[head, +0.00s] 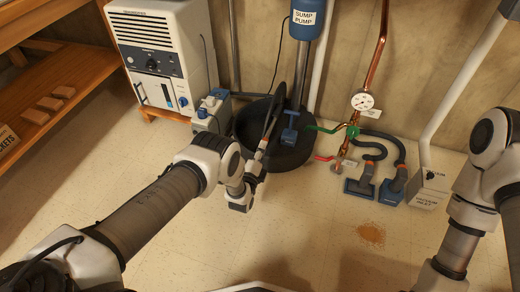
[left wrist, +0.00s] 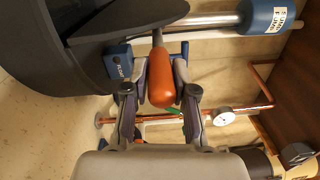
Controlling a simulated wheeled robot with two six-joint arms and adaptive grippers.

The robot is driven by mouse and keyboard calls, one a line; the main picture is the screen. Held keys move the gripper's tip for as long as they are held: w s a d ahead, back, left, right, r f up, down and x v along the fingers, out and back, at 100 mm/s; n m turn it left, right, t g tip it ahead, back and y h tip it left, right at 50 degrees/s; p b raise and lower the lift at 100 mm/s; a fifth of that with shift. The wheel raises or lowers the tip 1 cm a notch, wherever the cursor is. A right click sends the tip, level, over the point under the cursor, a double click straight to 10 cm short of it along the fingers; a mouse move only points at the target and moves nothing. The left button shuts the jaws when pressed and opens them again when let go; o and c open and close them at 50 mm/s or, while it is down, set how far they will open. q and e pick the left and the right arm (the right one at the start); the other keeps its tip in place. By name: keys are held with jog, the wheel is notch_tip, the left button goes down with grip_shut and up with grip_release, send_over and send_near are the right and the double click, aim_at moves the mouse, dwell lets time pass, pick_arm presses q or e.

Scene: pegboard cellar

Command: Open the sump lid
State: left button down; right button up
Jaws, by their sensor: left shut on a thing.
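The black sump basin (head: 290,157) stands on the floor below the blue sump pump (head: 306,18). Its dark lid (head: 273,110) is raised, tilted steeply and seen nearly edge-on. It also shows at the top of the left wrist view (left wrist: 130,17). My left gripper (head: 258,163) is at the basin's near side, below the lid. In the left wrist view my left gripper (left wrist: 161,92) is shut around an orange handle (left wrist: 161,76), whose stem runs up to the lid. My right arm shows at the right, but its gripper is out of view.
A blue float block (head: 290,127) is by the basin. A dehumidifier (head: 160,55) and a small grey-blue unit (head: 212,112) stand left. Copper piping with a gauge (head: 362,101), hoses and a vacuum inlet (head: 430,188) are right. Open floor lies in front.

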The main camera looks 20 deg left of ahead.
pick_arm(q)
jog(key=shift+d, duration=0.1)
jog(key=c, duration=0.9)
grip_release()
jog(key=shift+s, duration=0.1)
jog(key=s, duration=1.1)
jog(key=shift+s+a+f, duration=0.2)
jog(key=shift+s+f, duration=0.1)
jog(key=shift+s, duration=0.1)
jog(key=shift+w+r, duration=0.1)
